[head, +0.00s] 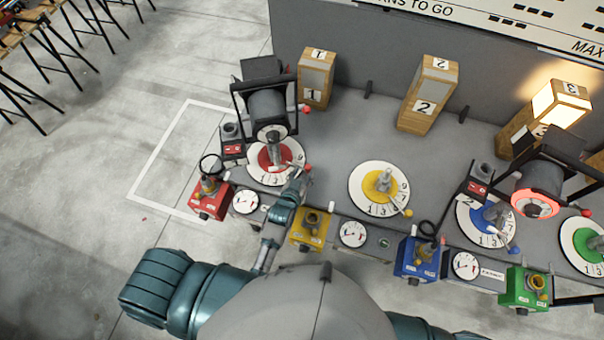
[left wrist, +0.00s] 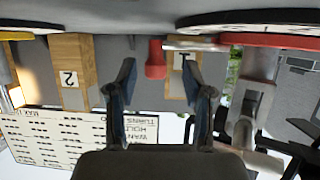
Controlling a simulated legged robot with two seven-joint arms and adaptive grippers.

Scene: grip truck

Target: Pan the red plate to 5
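The red plate (head: 268,163) is the red centre of a white numbered dial at the left end of the grey table, under a black lamp-like device. A rod with a red knob (head: 307,168) sticks out from the dial's right side. My left gripper (head: 298,183) is just in front of that knob, at the dial's right edge. In the left wrist view, which is upside down, the gripper (left wrist: 165,80) has its fingers apart, and the red knob (left wrist: 155,60) shows in the gap between them. I cannot tell whether they touch it.
Yellow (head: 379,184), blue (head: 487,216) and green (head: 590,243) dials stand to the right. Coloured boxes (head: 311,230) and gauges (head: 352,234) line the front edge. Wooden numbered blocks (head: 428,93) stand behind. The floor at left (head: 90,200) is clear.

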